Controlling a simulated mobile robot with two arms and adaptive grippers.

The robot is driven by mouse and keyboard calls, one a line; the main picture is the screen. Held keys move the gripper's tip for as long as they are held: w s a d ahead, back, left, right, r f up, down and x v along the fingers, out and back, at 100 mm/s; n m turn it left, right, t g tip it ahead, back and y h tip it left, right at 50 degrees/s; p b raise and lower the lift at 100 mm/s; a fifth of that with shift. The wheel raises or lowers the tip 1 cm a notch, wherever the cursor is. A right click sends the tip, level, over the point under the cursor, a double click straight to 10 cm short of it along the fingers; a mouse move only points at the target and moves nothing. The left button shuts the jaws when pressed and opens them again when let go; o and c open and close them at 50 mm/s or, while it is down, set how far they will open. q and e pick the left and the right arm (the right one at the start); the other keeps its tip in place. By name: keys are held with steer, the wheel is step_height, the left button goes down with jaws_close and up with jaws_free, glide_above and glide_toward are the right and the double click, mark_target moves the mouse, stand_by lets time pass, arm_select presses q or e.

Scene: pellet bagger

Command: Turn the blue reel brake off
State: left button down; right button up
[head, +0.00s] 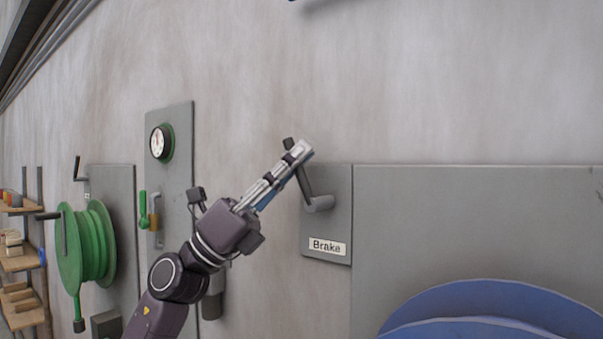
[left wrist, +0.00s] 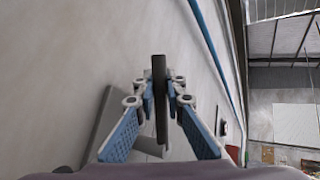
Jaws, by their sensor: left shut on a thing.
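The brake lever (head: 304,183) is a dark grey crank on a grey plate with a "Brake" label (head: 327,247). It rises from its pivot, tilted up and to the left. The blue reel (head: 490,306) is partly in view at the lower right of the head view. My left gripper (head: 298,154) is shut on the upper part of the lever, with the dark knob end showing just past the fingers. In the left wrist view the lever (left wrist: 160,85) stands between the fingers of my left gripper (left wrist: 161,88). My right gripper is out of view.
A green reel (head: 95,245) with its own crank hangs on the wall at the left. Shelves (head: 22,262) stand at the far left. The wall above the lever is clear.

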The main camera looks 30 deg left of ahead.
arm_select(q)
steer(key=shift+a+f+n+t+y, duration=0.15)
steer(key=shift+a+n+t+y, duration=0.15)
steer(key=shift+n+t, duration=0.4)
steer(key=shift+n+t+b, duration=0.35)
steer(key=shift+n+t, duration=0.05)
steer(key=c, duration=2)
jaws_free()
steer(key=shift+a, duration=0.1)
steer(key=shift+o, duration=0.2)
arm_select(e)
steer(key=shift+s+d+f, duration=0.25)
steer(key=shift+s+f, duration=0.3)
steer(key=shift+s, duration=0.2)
arm_select(q)
steer(key=shift+f, duration=0.1)
steer(key=v, duration=1.2)
